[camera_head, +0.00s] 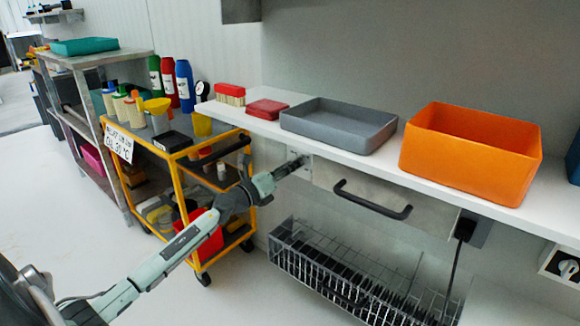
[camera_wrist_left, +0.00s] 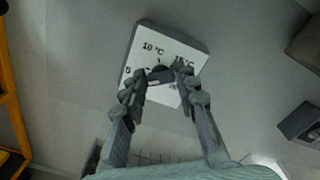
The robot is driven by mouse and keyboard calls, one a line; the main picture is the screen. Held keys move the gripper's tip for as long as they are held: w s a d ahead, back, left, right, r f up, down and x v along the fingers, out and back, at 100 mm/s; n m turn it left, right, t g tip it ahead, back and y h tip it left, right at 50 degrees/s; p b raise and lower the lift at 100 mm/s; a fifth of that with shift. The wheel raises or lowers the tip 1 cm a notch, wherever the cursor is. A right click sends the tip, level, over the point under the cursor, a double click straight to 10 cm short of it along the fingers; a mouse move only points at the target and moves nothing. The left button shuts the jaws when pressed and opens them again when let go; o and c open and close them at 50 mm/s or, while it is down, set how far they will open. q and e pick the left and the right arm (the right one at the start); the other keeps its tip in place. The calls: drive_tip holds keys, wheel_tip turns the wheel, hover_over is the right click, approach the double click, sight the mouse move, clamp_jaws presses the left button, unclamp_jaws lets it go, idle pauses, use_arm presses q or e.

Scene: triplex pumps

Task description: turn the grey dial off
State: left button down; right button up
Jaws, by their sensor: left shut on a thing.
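The grey dial (camera_wrist_left: 160,74) sits on a white panel (camera_wrist_left: 185,50) on the wall, with temperature marks such as "10 °C" printed around it. My left gripper (camera_wrist_left: 160,79) reaches up to the panel, its two fingers on either side of the dial and shut on it. The fingers partly cover the dial and some of the marks, so its exact setting is hard to read. In the head view my left gripper (camera_head: 290,168) is at the wall under the white shelf, and the panel is mostly hidden there. My right gripper is not in view.
A white shelf (camera_head: 385,172) above holds a grey tray (camera_head: 340,124) and an orange bin (camera_head: 470,155). A dark handle (camera_head: 372,200) is right of the gripper, with a wire rack (camera_head: 345,275) below. A yellow cart (camera_head: 185,200) stands left. Another knob (camera_head: 567,268) is far right.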

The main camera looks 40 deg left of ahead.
use_arm(q)
drive_tip(key=c, duration=1.2)
unclamp_jaws()
drive_tip(key=shift+o, duration=0.2)
drive_tip(key=s, duration=1.2)
drive_tip(key=shift+a, duration=0.45)
drive_tip(key=shift+s, duration=0.1)
